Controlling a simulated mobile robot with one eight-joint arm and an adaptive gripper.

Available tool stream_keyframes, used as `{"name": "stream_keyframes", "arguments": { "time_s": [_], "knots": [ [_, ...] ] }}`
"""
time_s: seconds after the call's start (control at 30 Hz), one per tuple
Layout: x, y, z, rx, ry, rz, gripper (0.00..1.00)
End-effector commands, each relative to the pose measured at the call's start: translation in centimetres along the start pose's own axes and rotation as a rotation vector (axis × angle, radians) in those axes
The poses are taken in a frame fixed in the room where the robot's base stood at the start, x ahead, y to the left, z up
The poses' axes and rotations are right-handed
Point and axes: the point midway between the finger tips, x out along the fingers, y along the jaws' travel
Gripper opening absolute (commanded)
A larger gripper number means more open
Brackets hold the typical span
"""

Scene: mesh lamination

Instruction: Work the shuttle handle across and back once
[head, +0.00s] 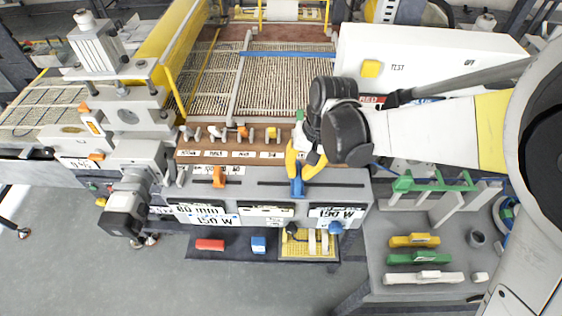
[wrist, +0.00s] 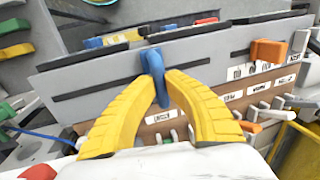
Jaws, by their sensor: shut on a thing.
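A blue handle (head: 297,187) stands in a long dark slot on the front ledge of the grey machine (head: 345,190). My gripper (head: 299,174) has its yellow fingers closed around this handle from above. In the wrist view the blue handle (wrist: 157,80) sits between the two yellow fingertips (wrist: 159,76), near one end of a slot. An orange handle (head: 219,177) stands in a separate slot to the left; it also shows in the wrist view (wrist: 268,52). No label naming the shuttle handle is legible. The lower part of the blue handle is hidden in the slot.
A brown panel (head: 230,158) with several small levers lies just behind the ledge. A white box (head: 430,55) with a yellow button (head: 371,68) stands behind right. A grey side table (head: 440,262) holds yellow, green and white parts. Floor is open at front left.

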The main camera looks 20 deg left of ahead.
Motion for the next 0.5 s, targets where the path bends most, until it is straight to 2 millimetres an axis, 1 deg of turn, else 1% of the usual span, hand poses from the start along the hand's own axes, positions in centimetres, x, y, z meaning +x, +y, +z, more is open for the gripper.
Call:
{"name": "stream_keyframes", "arguments": {
  "time_s": [0.03, 0.1, 0.4, 0.43, 0.47, 0.5],
  "knots": [
    [0.01, 0.79, 0.06, 0.002, 0.000, 0.002, 0.00],
    [-0.14, 1.32, 0.10, 0.001, 0.000, 0.001, 0.00],
    [-0.22, 1.47, 0.12, -0.001, -0.001, 0.001, 0.00],
    [-0.21, 1.46, 0.12, -0.001, -0.001, 0.001, 0.15],
    [-0.21, 1.45, 0.12, -0.001, -0.001, 0.001, 0.25],
    [-0.22, 1.44, 0.11, -0.001, -0.001, 0.001, 0.37]
  ]
}}
